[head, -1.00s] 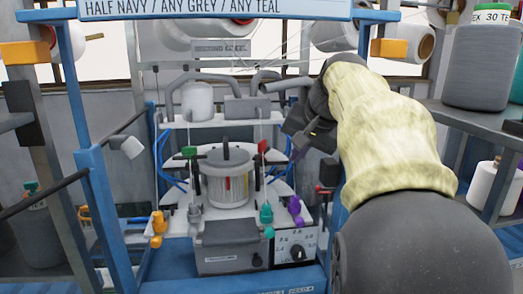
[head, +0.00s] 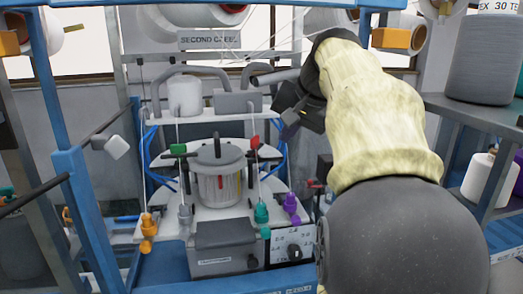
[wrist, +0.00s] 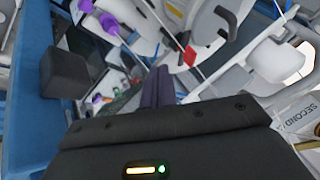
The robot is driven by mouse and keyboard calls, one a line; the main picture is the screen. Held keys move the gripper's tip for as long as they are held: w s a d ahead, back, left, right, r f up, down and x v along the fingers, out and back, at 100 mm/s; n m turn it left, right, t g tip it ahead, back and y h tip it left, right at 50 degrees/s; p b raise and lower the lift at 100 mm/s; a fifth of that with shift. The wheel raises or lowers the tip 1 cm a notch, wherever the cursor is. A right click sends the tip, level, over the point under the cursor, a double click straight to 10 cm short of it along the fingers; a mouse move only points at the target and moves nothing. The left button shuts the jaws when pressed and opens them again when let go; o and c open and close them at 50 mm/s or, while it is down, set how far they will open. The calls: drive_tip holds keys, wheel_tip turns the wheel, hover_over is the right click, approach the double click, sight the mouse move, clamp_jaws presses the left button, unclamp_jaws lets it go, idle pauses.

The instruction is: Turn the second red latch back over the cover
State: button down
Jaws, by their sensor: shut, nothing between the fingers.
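The grey lidded drum, which looks like the cover (head: 217,163), stands in the middle of the white machine plate in the head view. A red piece (head: 221,183) shows on its front, and a red tab (head: 254,142) tops a thin rod to its right. I cannot tell which is the second red latch. My gripper (head: 288,132) is up and right of the drum, apart from it. In the wrist view my gripper (wrist: 158,80) has its dark fingers together with nothing between them. A red piece (wrist: 188,56) lies beyond the fingertips, beside a black bar.
A green tab (head: 178,149) tops another rod. Orange (head: 148,228), teal (head: 261,212) and purple (head: 290,204) pegs stand along the plate's front. A grey box (head: 224,240) and dial panel (head: 293,248) sit below. Blue posts (head: 85,200) frame the left side.

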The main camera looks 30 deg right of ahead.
sight(255, 147)
drive_tip(key=w+f, duration=0.2)
drive_tip(key=w+a+f+p, duration=0.1)
drive_tip(key=w+f, duration=0.1)
drive_tip(key=w, duration=0.1)
drive_tip(key=w+a+f+p, duration=0.1)
drive_tip(key=w+f, duration=0.1)
drive_tip(key=w, duration=0.1)
drive_tip(key=shift+f, duration=0.35)
drive_tip(key=shift+w, duration=0.15)
drive_tip(key=shift+s+a, duration=0.2)
